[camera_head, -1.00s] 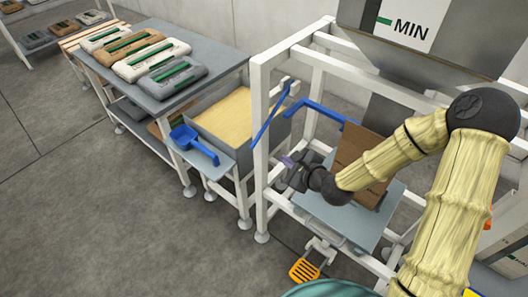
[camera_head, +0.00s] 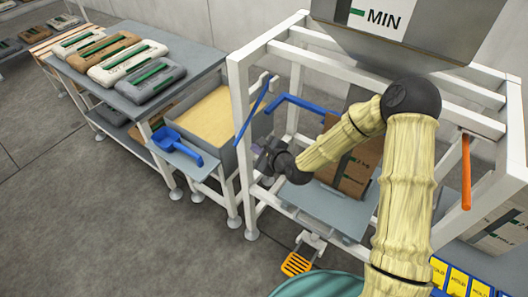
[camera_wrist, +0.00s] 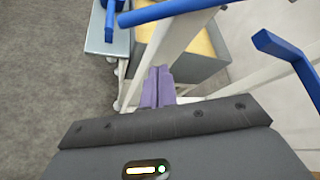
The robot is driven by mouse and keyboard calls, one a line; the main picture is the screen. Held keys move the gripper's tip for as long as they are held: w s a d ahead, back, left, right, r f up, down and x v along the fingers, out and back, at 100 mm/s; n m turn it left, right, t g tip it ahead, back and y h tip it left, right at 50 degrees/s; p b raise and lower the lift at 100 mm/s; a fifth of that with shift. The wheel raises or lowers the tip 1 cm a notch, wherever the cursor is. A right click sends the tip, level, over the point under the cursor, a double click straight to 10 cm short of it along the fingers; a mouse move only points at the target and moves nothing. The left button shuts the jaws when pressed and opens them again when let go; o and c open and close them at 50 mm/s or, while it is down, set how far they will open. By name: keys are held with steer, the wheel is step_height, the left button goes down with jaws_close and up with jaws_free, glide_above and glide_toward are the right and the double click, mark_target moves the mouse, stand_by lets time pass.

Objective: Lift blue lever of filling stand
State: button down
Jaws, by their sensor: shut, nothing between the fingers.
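The filling stand is a white frame (camera_head: 240,95) with a grey hopper (camera_head: 405,40) above. A slanted blue lever (camera_head: 252,110) is on its left side; it crosses the top of the wrist view (camera_wrist: 165,12). A second, bent blue bar (camera_head: 305,103) is inside the frame, at the right in the wrist view (camera_wrist: 285,58). My gripper (camera_head: 264,152) is below the lever, near the left post, apart from both bars. Its purple fingers (camera_wrist: 158,72) are shut and empty. A brown bag (camera_head: 350,165) stands in the stand, partly behind my arm.
At the left are a sand bin (camera_head: 205,118), a blue scoop (camera_head: 176,144) on a shelf, and a table (camera_head: 135,105) with several bags. An orange lever (camera_head: 466,172) hangs on the frame's right. An orange pedal (camera_head: 296,264) is low in front. The left floor is clear.

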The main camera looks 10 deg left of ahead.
steer(key=shift+x, duration=1.1)
steer(key=s+r, duration=0.1)
steer(key=a+r+p, duration=0.1)
steer(key=r, duration=0.1)
steer(key=shift+s+a+r, duration=0.1)
steer(key=shift+s+a, duration=0.15)
steer(key=shift+s, duration=0.15)
